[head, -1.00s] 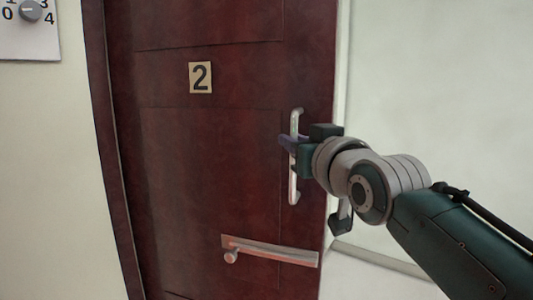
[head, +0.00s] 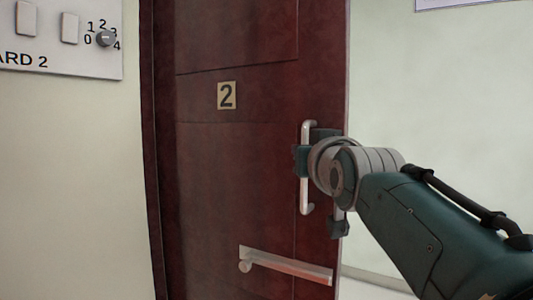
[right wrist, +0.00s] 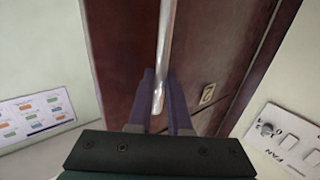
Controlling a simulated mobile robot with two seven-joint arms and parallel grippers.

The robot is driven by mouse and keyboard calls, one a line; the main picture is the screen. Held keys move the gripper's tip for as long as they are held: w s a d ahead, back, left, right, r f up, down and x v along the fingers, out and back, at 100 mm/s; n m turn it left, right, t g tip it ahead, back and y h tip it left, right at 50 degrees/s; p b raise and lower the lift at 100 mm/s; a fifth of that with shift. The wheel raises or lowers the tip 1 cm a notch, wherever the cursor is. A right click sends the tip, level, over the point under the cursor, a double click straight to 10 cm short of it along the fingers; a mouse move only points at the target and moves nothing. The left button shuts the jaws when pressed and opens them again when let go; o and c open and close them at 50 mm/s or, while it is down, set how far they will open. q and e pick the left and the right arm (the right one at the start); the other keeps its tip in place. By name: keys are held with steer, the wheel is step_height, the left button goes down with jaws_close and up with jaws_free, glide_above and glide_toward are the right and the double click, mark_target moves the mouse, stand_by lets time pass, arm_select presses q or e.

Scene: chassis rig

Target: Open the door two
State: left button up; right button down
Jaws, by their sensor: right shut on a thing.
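A vertical silver pull handle (head: 306,192) is near that edge, and a horizontal lever handle (head: 290,266) is lower down. My right gripper (head: 302,160) is at the pull handle. In the right wrist view, the purple fingers of my right gripper (right wrist: 160,100) are shut around the silver handle bar (right wrist: 165,45). My left gripper is not in view.
A wall panel (head: 60,45) with switches and a numbered dial (head: 105,38) is at the upper left. A pale wall (head: 440,120) lies beyond the door's right edge. A sheet with coloured blocks (right wrist: 35,115) shows in the right wrist view.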

steer(key=shift+a+f, duration=0.15)
steer(key=shift+a, duration=0.05)
steer(key=c, duration=1)
jaws_free()
steer(key=shift+o, duration=0.8)
steer(key=shift+s+d, duration=0.1)
steer(key=s, duration=0.9)
steer(key=shift+s+d+p, duration=0.35)
